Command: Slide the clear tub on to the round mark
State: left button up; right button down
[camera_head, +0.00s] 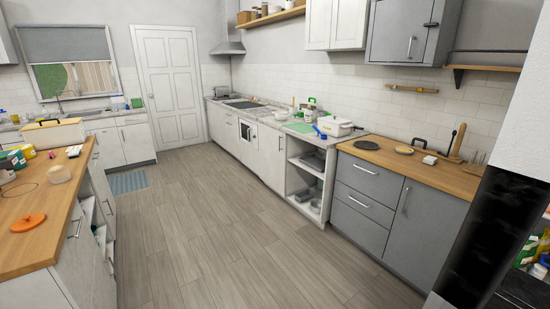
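A clear tub (59,175) stands on the wooden counter (62,212) at the left, near its right edge. A thin dark round outline (18,190), which looks like the round mark, lies on the same counter to the left of the tub. The tub is apart from the outline. Neither of my grippers shows in the head view.
An orange lid-like disc (28,222) lies on the counter in front of the outline. A cream box (52,133), a yellow-lidded container and green packs stand behind. Bare wood lies between the tub and the outline. The grey wooden floor (205,235) is open.

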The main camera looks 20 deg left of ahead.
aim_at(60, 175)
jog(key=i+j+u, duration=0.1)
jog(key=i+u, duration=0.55)
jog(key=u, duration=0.25)
jog(key=i+u, duration=0.45)
jog(key=i+l+u, duration=0.1)
jog(key=i+u, duration=0.35)
jog(key=i+l+u, duration=0.1)
jog(key=i+u, duration=0.35)
jog(key=i+l+u, duration=0.2)
jog(key=u, duration=0.25)
jog(key=i+l+u, duration=0.6)
jog(key=l+u, duration=0.25)
jog(key=i+l+u, duration=0.2)
jog(key=l, duration=0.15)
jog(key=i+l+u, duration=0.2)
jog(key=l, duration=0.2)
jog(key=k, duration=0.1)
